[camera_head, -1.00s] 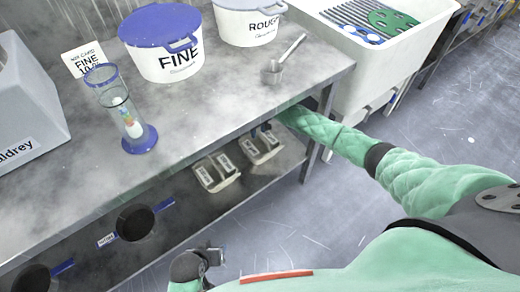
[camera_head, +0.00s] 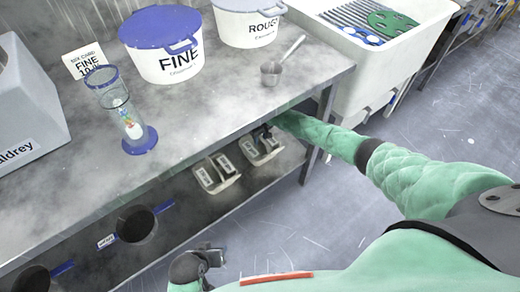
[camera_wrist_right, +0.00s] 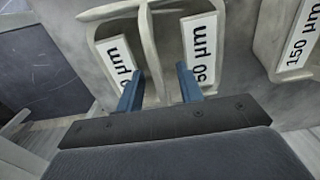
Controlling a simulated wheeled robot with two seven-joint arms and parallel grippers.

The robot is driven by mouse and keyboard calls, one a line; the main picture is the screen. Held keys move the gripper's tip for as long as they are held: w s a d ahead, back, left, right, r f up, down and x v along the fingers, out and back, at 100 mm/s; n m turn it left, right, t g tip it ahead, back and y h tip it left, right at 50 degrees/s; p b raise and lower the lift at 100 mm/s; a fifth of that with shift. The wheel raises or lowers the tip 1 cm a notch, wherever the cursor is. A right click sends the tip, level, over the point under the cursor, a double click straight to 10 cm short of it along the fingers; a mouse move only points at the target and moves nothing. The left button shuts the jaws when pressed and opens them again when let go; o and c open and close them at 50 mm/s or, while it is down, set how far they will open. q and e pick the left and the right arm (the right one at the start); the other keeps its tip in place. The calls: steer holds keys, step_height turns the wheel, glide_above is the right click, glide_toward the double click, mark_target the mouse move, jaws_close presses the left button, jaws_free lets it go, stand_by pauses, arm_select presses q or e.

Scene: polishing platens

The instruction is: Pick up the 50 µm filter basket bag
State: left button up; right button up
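In the right wrist view, a cream two-part filter basket bag (camera_wrist_right: 93,14) has white label plates. The right label (camera_wrist_right: 200,40) shows "50 µm", its first characters partly covered by a finger. The left label is also partly covered. My right gripper (camera_wrist_right: 159,70) is open, its blue fingers on either side of the bag's middle bar, with no visible grip. In the head view the bag (camera_head: 262,158) sits on the lower shelf, with my right gripper (camera_head: 262,132) at its back edge. My left gripper (camera_head: 211,256) is at the bottom, its fingers unclear.
A second bag (camera_head: 217,182) stands to the left on the shelf; its label (camera_wrist_right: 302,38) reads "150 µm". Dark round blue-handled pans (camera_head: 137,222) are further left. The tabletop edge (camera_head: 235,135) overhangs the shelf. A table leg (camera_head: 311,160) stands right of my gripper.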

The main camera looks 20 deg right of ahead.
jaws_close()
steer(key=shift+r, duration=0.15)
